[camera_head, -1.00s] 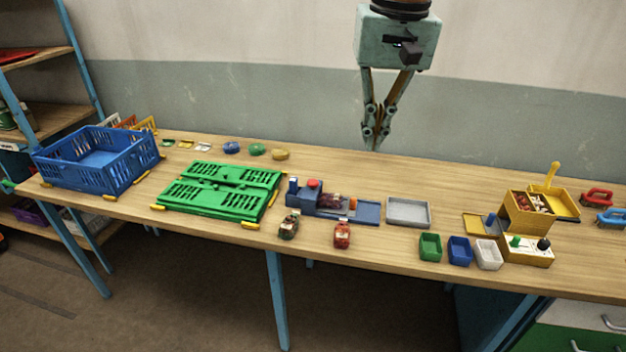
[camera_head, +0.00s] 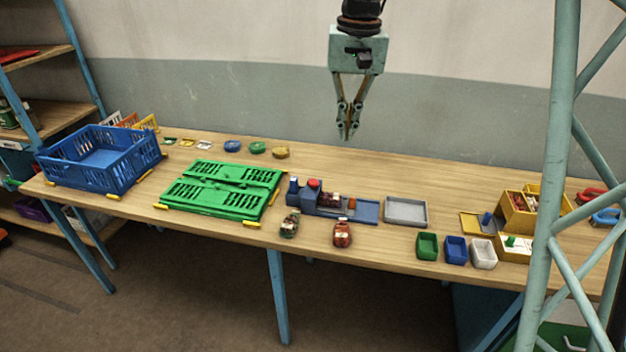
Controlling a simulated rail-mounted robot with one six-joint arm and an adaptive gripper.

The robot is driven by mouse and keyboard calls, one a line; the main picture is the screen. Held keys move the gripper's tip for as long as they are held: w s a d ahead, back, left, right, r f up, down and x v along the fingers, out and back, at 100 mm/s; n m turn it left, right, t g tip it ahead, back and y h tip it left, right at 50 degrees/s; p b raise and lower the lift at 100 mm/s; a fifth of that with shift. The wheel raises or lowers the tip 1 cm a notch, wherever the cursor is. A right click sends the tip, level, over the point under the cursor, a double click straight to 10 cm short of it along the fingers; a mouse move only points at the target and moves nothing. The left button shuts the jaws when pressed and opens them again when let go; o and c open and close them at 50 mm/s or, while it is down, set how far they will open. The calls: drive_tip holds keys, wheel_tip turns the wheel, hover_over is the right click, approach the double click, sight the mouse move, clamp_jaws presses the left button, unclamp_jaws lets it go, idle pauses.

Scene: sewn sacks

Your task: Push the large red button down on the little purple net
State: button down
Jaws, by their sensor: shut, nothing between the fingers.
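The large red button (camera_head: 313,184) sits on top of the blue machine (camera_head: 306,199) near the middle of the table, and it looks raised. A small dark purplish net (camera_head: 329,200) lies in the machine's bed, just right of the button; its details are too small to tell. My gripper (camera_head: 347,136) hangs above the back of the table, pointing down, with its fingertips together and empty. In the picture it is above and a little right of the button, apart from everything.
Two small filled nets, one dark (camera_head: 289,224) and one red (camera_head: 342,234), lie in front of the machine. A green folded crate (camera_head: 222,188) is left, a grey tray (camera_head: 406,211) right. Small green, blue and white bins (camera_head: 427,246) stand front right. The far right is partly hidden.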

drive_tip(key=w+a+f+g+p, duration=0.1)
drive_tip(key=w+a+f+p, duration=0.2)
drive_tip(key=w+f, duration=0.55)
drive_tip(key=m+g+p, duration=0.1)
drive_tip(key=p, duration=0.3)
approach(313, 181)
drive_tip(key=shift+r, duration=0.3)
drive_tip(key=shift+f, duration=0.2)
idle(0.4)
drive_tip(key=shift+s+a+f+b, duration=0.15)
drive_tip(key=shift+f+b, duration=0.7)
drive_tip(key=shift+f, duration=0.8)
drive_tip(key=shift+s+d+f+b, duration=0.15)
drive_tip(key=shift+f+b, duration=0.7)
drive_tip(key=shift+f, duration=0.75)
drive_tip(key=shift+a, duration=0.1)
